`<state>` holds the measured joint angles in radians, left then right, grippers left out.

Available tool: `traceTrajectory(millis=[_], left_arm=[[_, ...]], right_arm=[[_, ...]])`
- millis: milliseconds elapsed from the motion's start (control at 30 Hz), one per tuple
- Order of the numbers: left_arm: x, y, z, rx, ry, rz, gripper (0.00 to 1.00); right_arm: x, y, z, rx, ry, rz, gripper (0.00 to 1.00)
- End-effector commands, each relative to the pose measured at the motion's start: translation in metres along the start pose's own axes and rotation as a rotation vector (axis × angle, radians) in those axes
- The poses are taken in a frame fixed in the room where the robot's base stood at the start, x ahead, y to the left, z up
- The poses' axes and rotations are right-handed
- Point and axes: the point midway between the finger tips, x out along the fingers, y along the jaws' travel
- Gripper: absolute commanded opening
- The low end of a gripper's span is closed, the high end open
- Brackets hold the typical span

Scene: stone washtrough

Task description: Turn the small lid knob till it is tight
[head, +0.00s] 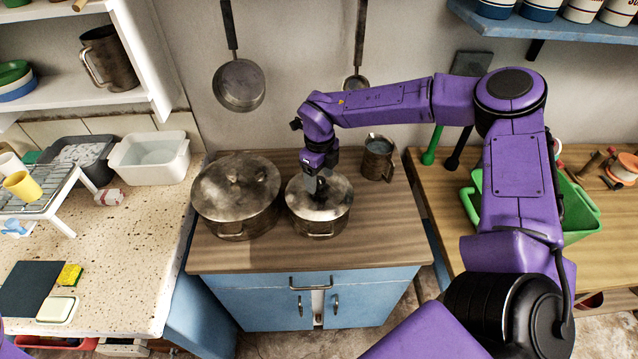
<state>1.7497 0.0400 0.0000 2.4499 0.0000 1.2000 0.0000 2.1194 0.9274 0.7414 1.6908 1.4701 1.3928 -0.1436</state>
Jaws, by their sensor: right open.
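The smaller metal pot (319,222) stands on the wooden top of the blue cabinet, with its lid (336,206) on. The lid's small knob is hidden behind my right gripper. My right gripper (317,192) points down at the middle of this lid, its fingers at the knob's place. It is open; whether the fingers touch the knob cannot be seen. A larger lidded pot (236,212) stands just left of the smaller one, with its own knob (234,178) in plain view. My left gripper is not in view.
A metal mug (377,160) stands right of the smaller pot. Pans (238,85) hang on the wall behind. A speckled counter (130,240) with a white basin (150,157) is at left. A green crate (578,205) is on the right table. The cabinet top's front (300,258) is clear.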

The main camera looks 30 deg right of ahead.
Motion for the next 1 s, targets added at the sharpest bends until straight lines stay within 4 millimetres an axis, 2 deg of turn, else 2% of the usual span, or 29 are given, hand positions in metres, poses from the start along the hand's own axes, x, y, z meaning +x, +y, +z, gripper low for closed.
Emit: traceTrajectory(millis=[133,300,400,600,700,1000], left_arm=[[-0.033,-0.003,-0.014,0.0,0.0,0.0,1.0],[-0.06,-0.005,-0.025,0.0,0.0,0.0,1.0],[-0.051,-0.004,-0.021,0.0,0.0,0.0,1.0],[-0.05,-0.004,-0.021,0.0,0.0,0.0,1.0],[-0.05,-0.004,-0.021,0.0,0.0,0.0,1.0],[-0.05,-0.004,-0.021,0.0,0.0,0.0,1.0]], right_arm=[[-0.012,0.0,-0.001,-0.269,0.004,0.001,0.65],[-0.01,0.0,-0.001,-0.688,0.004,0.002,0.65],[0.0,0.0,0.0,-0.916,0.0,0.0,0.65],[0.0,0.0,0.0,-1.308,0.0,0.0,0.65],[0.0,0.0,0.0,-1.38,0.0,0.0,0.65],[0.0,0.0,0.0,-1.383,0.0,0.0,0.65]])
